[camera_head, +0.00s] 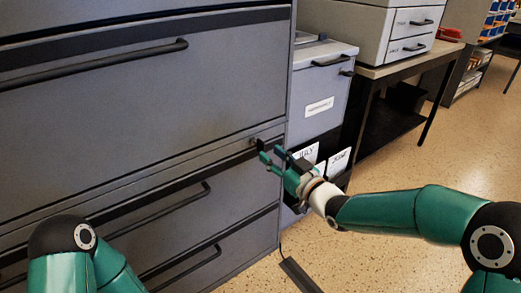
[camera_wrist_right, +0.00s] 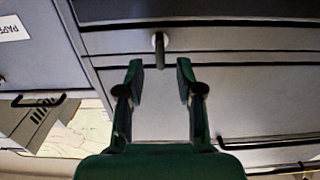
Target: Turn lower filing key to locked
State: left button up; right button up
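In the head view the lock (camera_head: 253,141) is near the cabinet's right edge, and the key there is small and partly hidden by my right gripper. My right gripper (camera_head: 271,155) is open in front of the lock. In the right wrist view the key is centred just beyond the two green fingertips (camera_wrist_right: 159,69), with a gap on either side. My left gripper is out of view; only part of my left arm shows.
Long dark drawer handles (camera_head: 160,212) stand out from the cabinet below and above the lock. A labelled grey bin unit (camera_head: 318,85) stands right of the cabinet. A table (camera_head: 400,65) with a small drawer unit is behind it. A dark strip (camera_head: 300,275) lies on the floor.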

aim_at(264, 149)
jog(key=shift+b+x, duration=0.35)
jog(key=shift+x, duration=2.4)
grip_shut()
